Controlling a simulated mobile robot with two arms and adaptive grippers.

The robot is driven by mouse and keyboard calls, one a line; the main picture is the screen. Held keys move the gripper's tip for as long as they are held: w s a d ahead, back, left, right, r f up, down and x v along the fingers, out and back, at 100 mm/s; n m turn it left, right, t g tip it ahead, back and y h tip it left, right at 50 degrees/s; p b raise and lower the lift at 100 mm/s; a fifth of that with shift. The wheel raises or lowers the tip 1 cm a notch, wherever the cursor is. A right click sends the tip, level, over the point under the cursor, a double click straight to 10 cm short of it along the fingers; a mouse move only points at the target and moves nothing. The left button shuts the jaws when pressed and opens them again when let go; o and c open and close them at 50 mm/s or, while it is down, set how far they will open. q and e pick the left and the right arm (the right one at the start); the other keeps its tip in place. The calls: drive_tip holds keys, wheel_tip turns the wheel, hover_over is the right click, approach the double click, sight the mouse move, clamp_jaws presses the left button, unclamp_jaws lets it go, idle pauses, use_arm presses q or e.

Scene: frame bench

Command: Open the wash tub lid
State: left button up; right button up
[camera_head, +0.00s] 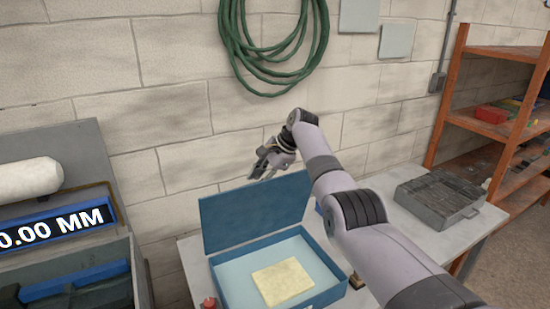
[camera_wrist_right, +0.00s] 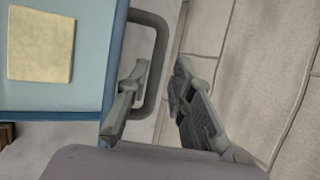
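The wash tub (camera_head: 326,294) is an open blue box on the bench, with a pale blue inside. Its blue lid (camera_head: 255,212) stands raised at the back, roughly upright. My right gripper (camera_head: 262,168) is above the lid's upper edge, near the wall. In the right wrist view my gripper (camera_wrist_right: 158,90) has its two fingers apart. A grey looped handle (camera_wrist_right: 160,45) beside the blue edge is partly hidden by one finger; I cannot tell if they touch. No object is held between the fingertips. My left gripper is not in view.
A cream block (camera_head: 283,281) lies in the tub, also seen in the wrist view (camera_wrist_right: 40,44). The block wall (camera_head: 170,100) is close behind. An orange shelf (camera_head: 470,105) stands far right.

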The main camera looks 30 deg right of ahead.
drive_tip(key=v, duration=1)
drive_tip(key=shift+f, duration=0.1)
